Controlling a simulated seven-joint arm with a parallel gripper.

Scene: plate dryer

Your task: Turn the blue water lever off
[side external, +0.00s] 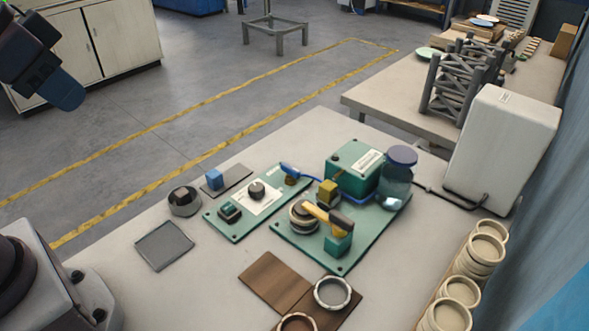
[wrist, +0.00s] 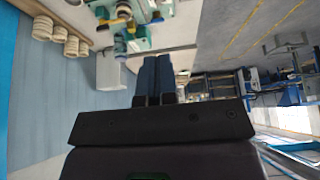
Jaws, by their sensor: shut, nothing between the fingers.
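The blue lever (side external: 290,171) sits on a small brass valve at the back edge of the left green panel (side external: 226,221). Its handle points toward the upper left. In the wrist view the fittings are small and cut by the top edge, so I cannot pick out the lever there. My gripper (wrist: 158,77) has its two dark blue fingers together, with nothing between them. In the side view its blue end (side external: 65,91) hangs at the upper left, well apart from the panels.
A second green panel holds a yellow lever (side external: 318,212), a green box (side external: 352,166) and a jar (side external: 398,180). A tall white box (side external: 500,150) stands behind. Stacked rings (side external: 480,250) line the right side.

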